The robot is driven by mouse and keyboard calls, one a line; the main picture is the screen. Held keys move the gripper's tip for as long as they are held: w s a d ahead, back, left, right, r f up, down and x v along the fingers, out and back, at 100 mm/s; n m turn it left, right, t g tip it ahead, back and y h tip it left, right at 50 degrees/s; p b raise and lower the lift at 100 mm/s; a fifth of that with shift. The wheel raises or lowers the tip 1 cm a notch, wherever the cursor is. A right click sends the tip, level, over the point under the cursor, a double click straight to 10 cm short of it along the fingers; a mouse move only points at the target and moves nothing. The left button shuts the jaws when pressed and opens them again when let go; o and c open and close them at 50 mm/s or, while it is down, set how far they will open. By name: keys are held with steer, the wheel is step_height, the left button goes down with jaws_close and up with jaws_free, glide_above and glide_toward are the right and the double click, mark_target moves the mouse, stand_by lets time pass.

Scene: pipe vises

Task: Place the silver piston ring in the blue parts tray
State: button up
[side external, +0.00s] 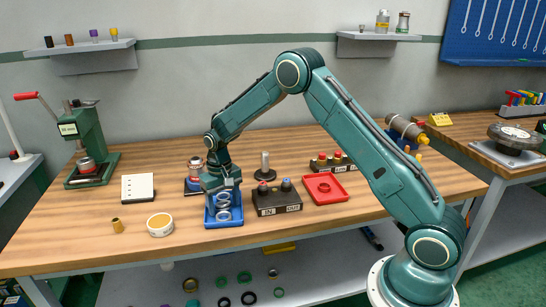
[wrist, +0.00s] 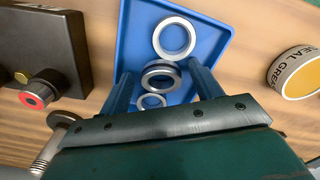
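The blue parts tray (side external: 238,222) lies on the workbench below my gripper, and it also fills the middle of the wrist view (wrist: 210,45). A silver ring (wrist: 174,38) lies flat in it. A thicker, dark-sided ring (wrist: 161,75) and a smaller silver ring (wrist: 151,102) show between my fingers; I cannot tell which is the piston ring. Two silver rings also show in the tray in the side view (side external: 224,214). My gripper (wrist: 160,75) is over the tray with its fingers apart, and no ring visibly touches them. The arm partly hides the tray's far side.
A dark IN/OUT block (side external: 278,203) stands just right of the blue tray, and a red tray (side external: 325,188) is beyond it. A white block (side external: 138,187) and green press (side external: 88,145) stand farther left.

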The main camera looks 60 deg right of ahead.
steer(key=shift+w+r, duration=0.1)
steer(key=shift+r, duration=0.15)
steer(key=shift+r, duration=0.5)
step_height(320, 180, up, 11)
stand_by(0.8)
